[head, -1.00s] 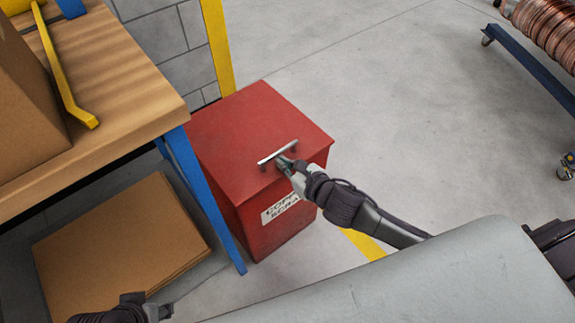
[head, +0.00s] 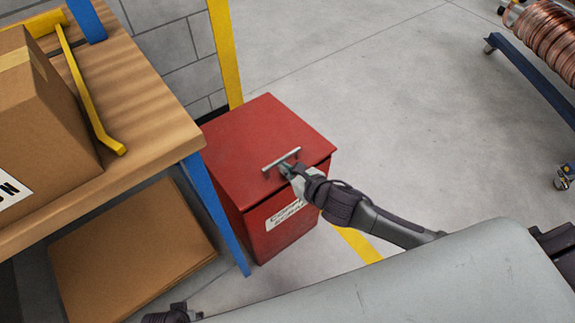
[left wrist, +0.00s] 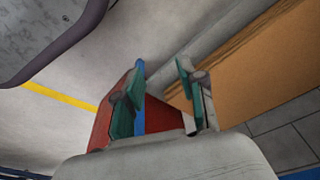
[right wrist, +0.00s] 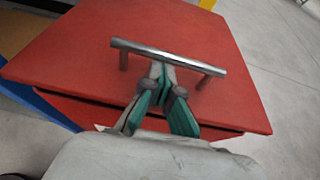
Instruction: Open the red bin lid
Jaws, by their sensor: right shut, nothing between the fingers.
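The red bin (head: 295,225) stands on the floor beside the workbench, with a white label on its front. Its red lid (head: 250,130) carries a silver bar handle (head: 281,159). A narrow dark gap shows under the lid's front edge, also in the right wrist view (right wrist: 90,60). My right gripper (head: 287,169) is shut with nothing between its fingers. Its tips (right wrist: 162,68) are at the handle's middle, under or against the bar; exact contact is unclear. My left gripper (left wrist: 155,90) is open and empty, low by the bench; only part shows at the head view's bottom.
The wooden workbench (head: 150,135) with a blue leg (head: 217,215) stands close left of the bin. It bears a cardboard box (head: 45,120) and a yellow bar (head: 90,100). Flat cardboard (head: 130,250) lies below. A copper coil (head: 545,40) is at right; floor between is clear.

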